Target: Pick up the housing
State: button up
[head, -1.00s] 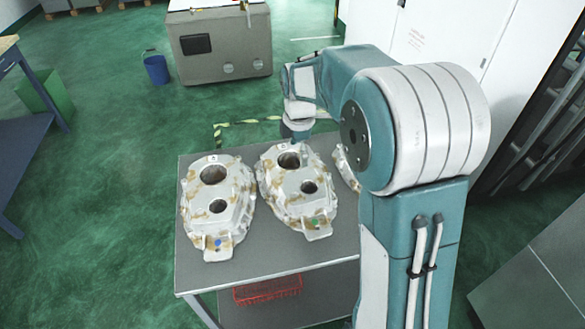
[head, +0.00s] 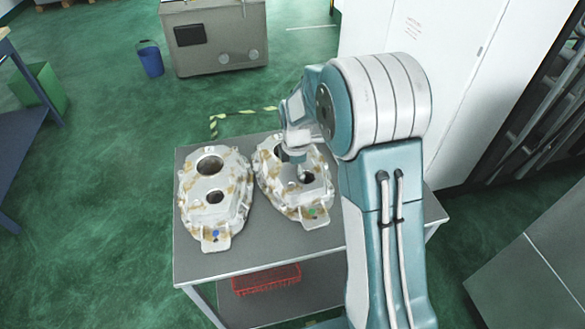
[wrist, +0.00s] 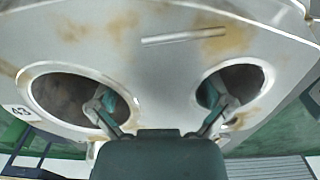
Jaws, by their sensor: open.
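Two silvery housings with brown stains stand on the grey table (head: 235,258). The left housing (head: 226,185) carries a blue dot. The right housing (head: 283,192) carries a green dot and is partly covered by my arm. My gripper (head: 297,165) is over this right housing. In the wrist view the housing (wrist: 165,70) fills most of the picture, with two round holes and a label 43. My gripper (wrist: 162,106) is open, with one finger at each hole. I cannot tell how deep the fingertips reach.
A red basket (head: 266,279) sits on the shelf below the tabletop. A grey cabinet (head: 215,38), blue bin (head: 150,60) and green bin (head: 38,90) stand on the floor behind. A white cabinet (head: 430,85) stands behind my arm.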

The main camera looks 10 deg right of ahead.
jog(key=c, duration=1.3)
jog(key=shift+r, duration=0.1)
